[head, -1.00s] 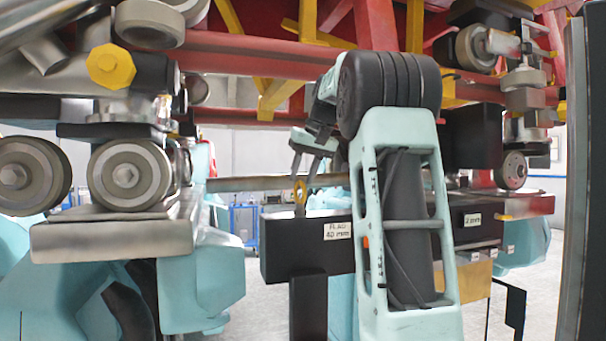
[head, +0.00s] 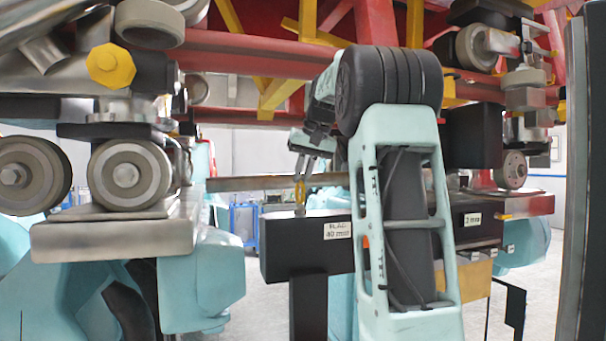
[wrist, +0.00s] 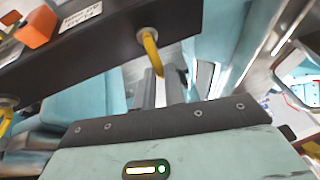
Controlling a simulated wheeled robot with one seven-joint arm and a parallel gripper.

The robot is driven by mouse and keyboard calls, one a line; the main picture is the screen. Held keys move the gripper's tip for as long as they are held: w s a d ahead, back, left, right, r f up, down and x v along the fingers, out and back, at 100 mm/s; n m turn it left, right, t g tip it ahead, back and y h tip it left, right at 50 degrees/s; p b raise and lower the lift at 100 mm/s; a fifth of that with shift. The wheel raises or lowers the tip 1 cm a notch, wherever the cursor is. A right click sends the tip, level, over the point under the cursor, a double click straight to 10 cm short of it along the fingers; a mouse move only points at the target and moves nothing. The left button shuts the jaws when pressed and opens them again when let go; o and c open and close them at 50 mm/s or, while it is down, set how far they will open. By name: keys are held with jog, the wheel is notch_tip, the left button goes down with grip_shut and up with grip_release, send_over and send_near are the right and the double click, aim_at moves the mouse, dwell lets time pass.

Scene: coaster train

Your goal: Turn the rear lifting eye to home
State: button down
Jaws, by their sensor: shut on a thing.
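A yellow lifting eye (head: 300,191) stands on a small metal shank at the left end of a black beam (head: 286,258). In the wrist view the same eye (wrist: 152,50) shows nearly edge-on. My gripper (head: 303,178) comes down over it and is shut on its ring, with the two grey fingers on either side. In the wrist view my gripper (wrist: 160,78) partly hides the ring's lower part. A second yellow eye (wrist: 5,119) shows at the left edge of the wrist view, apart from my gripper.
A label (head: 338,231) is on the beam's face. Wheel assemblies (head: 130,174) on a metal plate (head: 112,240) stand at left. Red rails (head: 250,55) and yellow braces cross overhead. A dark post (head: 586,170) stands at right. Grey floor shows below the beam.

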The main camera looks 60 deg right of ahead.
jog(key=m, duration=0.1)
jog(key=m+h, duration=0.1)
jog(key=m+g, duration=0.1)
jog(key=m, duration=0.1)
jog(key=shift+w+a+r+h, duration=0.1)
jog(key=shift+w+a+h, duration=0.05)
jog(key=shift+a+h, duration=0.15)
jog(key=m+g+h+p, duration=0.1)
jog(key=m, duration=0.3)
jog(key=shift+w+m, duration=0.15)
jog(key=shift+m, duration=0.25)
jog(key=m+g, duration=0.1)
jog(key=m, duration=0.1)
jog(key=m+g+p, duration=0.1)
jog(key=m, duration=0.1)
jog(key=shift+w+a+m+h, duration=0.1)
jog(key=shift+w+m+h, duration=0.05)
jog(key=shift+m+h, duration=0.2)
jog(key=m+g+p, duration=0.1)
jog(key=m+g, duration=0.1)
jog(key=m, duration=0.2)
jog(key=shift+w+m, duration=0.15)
jog(key=shift+m, duration=0.1)
jog(key=c, duration=1.5)
grip_release()
